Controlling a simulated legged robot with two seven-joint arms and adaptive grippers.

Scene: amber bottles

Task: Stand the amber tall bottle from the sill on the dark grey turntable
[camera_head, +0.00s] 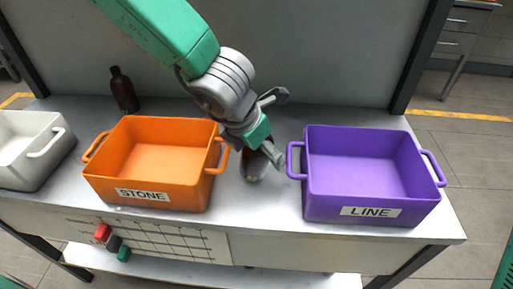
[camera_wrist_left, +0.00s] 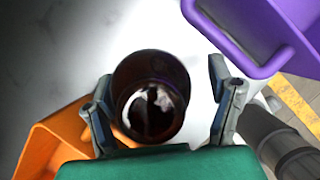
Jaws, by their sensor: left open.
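My left gripper (camera_head: 262,148) reaches down between the orange and purple crates. It is open, with its fingers on either side of a dark amber vessel (camera_wrist_left: 150,98) in the left wrist view. That vessel shows only partly below the gripper in the head view (camera_head: 252,168), so its height and kind are unclear. I cannot tell whether the fingers touch it. A dark amber bottle (camera_head: 123,92) with a narrow neck stands upright at the back left, behind the orange crate. I cannot make out a dark grey turntable. My right gripper is not in view.
An orange crate (camera_head: 93,182) labelled STONE and a purple crate (camera_head: 318,209) labelled LINE flank the gripper closely. A white crate (camera_head: 35,173) stands at the far left. Red (camera_head: 103,232) and green (camera_head: 124,253) pieces show by a gridded panel at the front.

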